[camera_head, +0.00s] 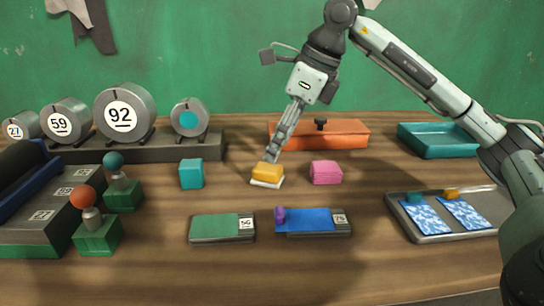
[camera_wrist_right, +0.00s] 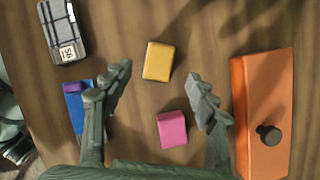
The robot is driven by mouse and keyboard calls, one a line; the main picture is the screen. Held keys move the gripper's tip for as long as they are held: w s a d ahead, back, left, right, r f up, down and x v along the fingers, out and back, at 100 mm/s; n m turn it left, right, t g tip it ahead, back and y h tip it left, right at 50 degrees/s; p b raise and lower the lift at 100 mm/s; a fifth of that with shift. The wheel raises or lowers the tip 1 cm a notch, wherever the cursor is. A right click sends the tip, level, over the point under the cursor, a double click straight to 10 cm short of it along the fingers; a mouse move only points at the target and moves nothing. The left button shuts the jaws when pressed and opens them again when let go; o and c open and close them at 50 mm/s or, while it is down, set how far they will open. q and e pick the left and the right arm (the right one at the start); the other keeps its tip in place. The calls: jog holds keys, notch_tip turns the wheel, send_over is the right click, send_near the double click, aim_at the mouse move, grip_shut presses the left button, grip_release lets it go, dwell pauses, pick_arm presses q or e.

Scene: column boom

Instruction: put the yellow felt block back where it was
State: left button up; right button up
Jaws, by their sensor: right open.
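The yellow felt block (camera_head: 267,171) sits mid-table with a pale layer under it, left of a pink block (camera_head: 326,172) and right of a teal block (camera_head: 191,174). My right gripper (camera_head: 274,156) points down from above, its fingertips just behind and over the yellow block. In the right wrist view the right gripper (camera_wrist_right: 161,82) is open and empty. The yellow block (camera_wrist_right: 158,61) lies ahead of the gap between its fingers, and the pink block (camera_wrist_right: 172,129) shows in that gap. I cannot tell whether a finger touches the yellow block. My left gripper is not in view.
An orange lidded box (camera_head: 345,134) stands behind the pink block. A teal tray (camera_head: 437,140) and a metal tray (camera_head: 470,226) with blue-patterned cards are at right. Green (camera_head: 215,228) and blue (camera_head: 308,221) plates lie in front. Numbered cylinders (camera_head: 124,113) stand back left. Bare wood lies between.

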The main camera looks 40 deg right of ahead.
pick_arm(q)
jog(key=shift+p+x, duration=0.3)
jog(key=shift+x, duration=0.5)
pick_arm(e)
jog(key=v, duration=0.7)
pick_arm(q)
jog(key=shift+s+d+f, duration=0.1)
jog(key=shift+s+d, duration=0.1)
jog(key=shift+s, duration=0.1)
